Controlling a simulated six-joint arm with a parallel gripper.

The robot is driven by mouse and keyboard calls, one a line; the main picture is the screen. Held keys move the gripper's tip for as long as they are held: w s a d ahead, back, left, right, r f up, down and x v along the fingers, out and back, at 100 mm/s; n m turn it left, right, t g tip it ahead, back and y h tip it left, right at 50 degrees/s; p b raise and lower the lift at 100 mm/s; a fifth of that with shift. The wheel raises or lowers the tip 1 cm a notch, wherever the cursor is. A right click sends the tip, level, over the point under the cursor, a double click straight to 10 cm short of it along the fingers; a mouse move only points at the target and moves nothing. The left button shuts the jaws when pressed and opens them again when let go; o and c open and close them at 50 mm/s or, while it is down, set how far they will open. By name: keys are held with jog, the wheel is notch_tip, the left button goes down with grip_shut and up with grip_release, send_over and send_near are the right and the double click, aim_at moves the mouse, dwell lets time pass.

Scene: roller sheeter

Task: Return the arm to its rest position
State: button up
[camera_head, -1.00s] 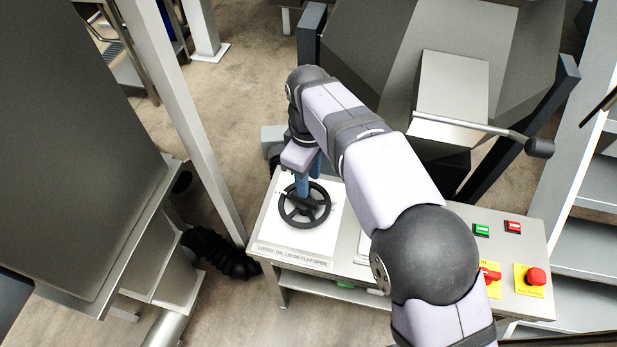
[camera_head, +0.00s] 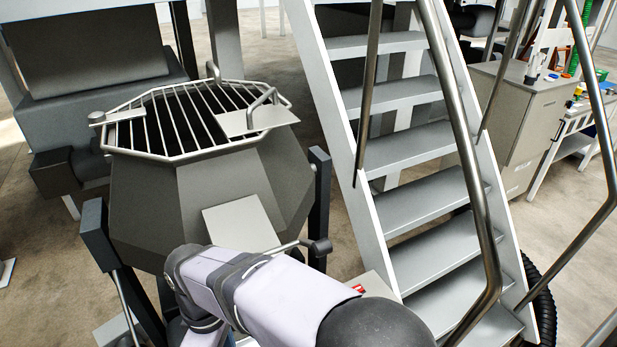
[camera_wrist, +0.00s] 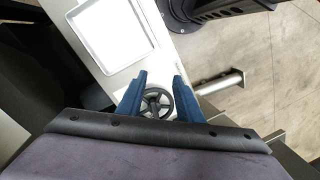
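My gripper (camera_wrist: 159,80) shows in the wrist view with its two blue fingers spread apart and nothing seen held. A small black spoked handwheel (camera_wrist: 157,103) shows in the gap between the fingers. It looks beyond the fingertips, but its exact distance is hard to tell. In the head view my arm (camera_head: 270,290) runs along the bottom edge, bent in front of the machine. The gripper itself is hidden or below the frame there.
A faceted grey hopper (camera_head: 160,200) with a barred grate (camera_head: 190,120) stands behind my arm. A lever with a dark knob (camera_head: 320,246) sticks out close by. Metal stairs (camera_head: 430,195) with railings (camera_head: 465,130) stand to the right. The wrist view shows a light panel (camera_wrist: 110,35) and floor (camera_wrist: 285,60).

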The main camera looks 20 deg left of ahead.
jog(key=w+d+m+b, duration=0.2)
jog(key=w+d+m, duration=0.5)
jog(key=d, duration=0.5)
jog(key=d+f+m+b, duration=0.2)
jog(key=d+f+m, duration=0.2)
jog(key=d, duration=1)
jog(key=d+f+m+t+b, duration=0.1)
jog(key=d+f+m+b, duration=0.2)
jog(key=d+m, duration=0.6)
jog(key=d+f, duration=0.1)
jog(key=d, duration=0.3)
jog(key=shift+s+d+f+y, duration=0.15)
jog(key=shift+d+f+y, duration=0.2)
jog(key=shift+y, duration=0.05)
